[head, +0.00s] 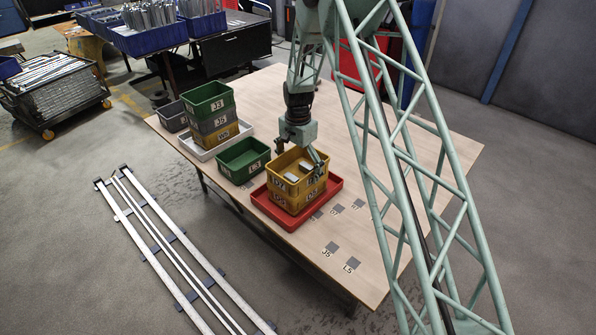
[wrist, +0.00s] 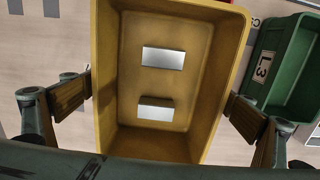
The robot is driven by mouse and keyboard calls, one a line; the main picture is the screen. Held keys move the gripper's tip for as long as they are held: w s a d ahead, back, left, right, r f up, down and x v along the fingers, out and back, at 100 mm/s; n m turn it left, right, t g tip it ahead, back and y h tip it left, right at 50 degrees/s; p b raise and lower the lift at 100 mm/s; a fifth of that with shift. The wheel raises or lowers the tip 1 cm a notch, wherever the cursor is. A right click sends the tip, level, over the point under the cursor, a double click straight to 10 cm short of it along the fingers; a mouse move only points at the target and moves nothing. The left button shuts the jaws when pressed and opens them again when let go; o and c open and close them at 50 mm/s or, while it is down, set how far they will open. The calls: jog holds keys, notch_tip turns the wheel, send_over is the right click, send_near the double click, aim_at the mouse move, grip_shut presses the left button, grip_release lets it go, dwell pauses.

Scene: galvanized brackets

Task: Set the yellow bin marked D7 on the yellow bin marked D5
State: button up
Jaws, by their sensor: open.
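The yellow bin marked D7 (head: 285,172) sits on the yellow bin marked D5 (head: 284,197), and the two look lined up. D5 stands in a red tray (head: 331,188). Looking down in the wrist view, the upper yellow bin (wrist: 190,100) holds two small bright metal pieces (wrist: 163,58). My gripper (head: 300,158) is over the upper bin, its fingers at two opposite sides of the rim. In the wrist view my gripper (wrist: 157,100) is open, with padded fingers outside the bin walls; I cannot tell whether they touch. D5 is hidden in that view.
A green bin marked L3 (head: 243,160) stands close left of the red tray. Behind it, a stack with green bin J3 (head: 208,100) on top stands on a white tray (head: 196,149). A grey bin (head: 172,117) is farther left. The table's right part (head: 420,150) is mostly clear.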

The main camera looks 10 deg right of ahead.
notch_tip(320, 180, up, 12)
dwell(0.6)
jog(key=shift+r, duration=0.1)
dwell(0.6)
jog(key=s+r+n+t, duration=0.1)
jog(key=s+r+n, duration=0.2)
jog(key=s+r, duration=1.1)
jog(key=s+r+n+t, duration=0.1)
jog(key=s+r+n, duration=0.1)
jog(key=s+r, duration=1.2)
jog(key=s+r+n+t, duration=0.1)
jog(key=s+r+n, duration=0.2)
jog(key=s+r, duration=1)
jog(key=s+f+n, duration=0.1)
jog(key=s, duration=0.8)
jog(key=s+f+n, duration=0.2)
jog(key=s, duration=0.7)
jog(key=shift+s+f+t, duration=0.25)
jog(key=shift+s+t, duration=0.05)
jog(key=shift+t, duration=0.1)
jog(key=shift+w, duration=0.1)
